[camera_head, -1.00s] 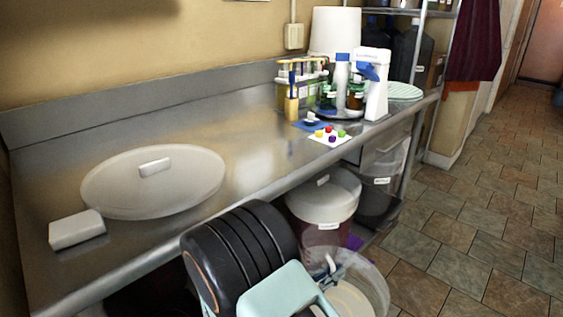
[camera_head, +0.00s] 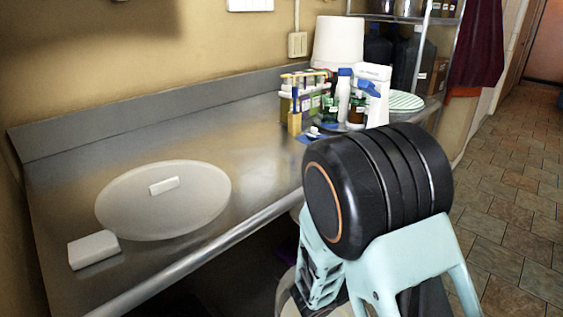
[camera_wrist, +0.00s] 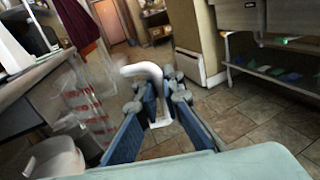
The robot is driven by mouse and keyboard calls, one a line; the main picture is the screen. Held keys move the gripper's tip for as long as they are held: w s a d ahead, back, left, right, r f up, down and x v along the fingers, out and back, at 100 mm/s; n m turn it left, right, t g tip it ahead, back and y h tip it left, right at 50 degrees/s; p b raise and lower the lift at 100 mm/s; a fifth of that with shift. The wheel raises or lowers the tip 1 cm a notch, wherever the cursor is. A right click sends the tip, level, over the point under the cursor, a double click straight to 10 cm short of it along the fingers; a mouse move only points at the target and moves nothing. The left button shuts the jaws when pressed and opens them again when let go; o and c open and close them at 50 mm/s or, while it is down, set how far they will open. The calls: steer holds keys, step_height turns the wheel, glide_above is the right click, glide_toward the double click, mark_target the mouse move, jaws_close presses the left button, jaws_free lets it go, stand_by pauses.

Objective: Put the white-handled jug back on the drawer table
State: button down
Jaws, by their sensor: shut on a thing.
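My gripper (camera_wrist: 165,97) is shut on the white handle (camera_wrist: 146,74) of the clear jug (camera_wrist: 85,103) in the wrist view. The jug has red markings and hangs to the left of the fingers. It looks blurred and see-through. In the head view my black and pale-green wrist covers the fingertips, and I cannot make out the jug there. No drawers are clearly visible, so I cannot tell which surface is the drawer table.
A steel counter (camera_head: 262,187) runs along the wall. A round pale lid (camera_head: 205,205) and a white block (camera_head: 93,250) lie on its near end. Bottles (camera_head: 343,95) and a spray bottle (camera_head: 374,98) stand at its far end. Tiled floor (camera_head: 510,205) is open at right.

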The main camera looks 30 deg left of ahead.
steer(key=s+a+r+n+t+y+p, duration=0.25)
steer(key=a+r+n+y+p, duration=0.2)
steer(key=a+r+p, duration=0.6)
steer(key=s+a+r+n+t+y+p, duration=0.1)
steer(key=s+a+r+n+y+p, duration=0.2)
steer(key=a+r+y+p, duration=0.7)
steer(key=shift+w+a+f+m+h+b, duration=0.1)
steer(key=shift+w+a+f+h+b, duration=0.55)
steer(key=shift+w+a+f, duration=1.15)
steer(key=shift+w+a+f+m+h+b, duration=0.1)
steer(key=shift+w+a+f+h+b, duration=0.25)
steer(key=shift+w+a+f+h, duration=1.3)
steer(key=shift+w+a+f+m+y+b, duration=0.1)
steer(key=shift+w+a+f+b, duration=0.4)
steer(key=shift+w+a+f, duration=1.4)
steer(key=shift+w+d+r, duration=0.25)
steer(key=shift+w+r, duration=0.05)
steer(key=shift+r, duration=0.2)
steer(key=shift+w+d+r, duration=0.2)
steer(key=shift+w+r, duration=0.1)
steer(key=shift+r, duration=0.15)
steer(key=shift+f, duration=0.2)
steer(key=c, duration=2.1)
jaws_free()
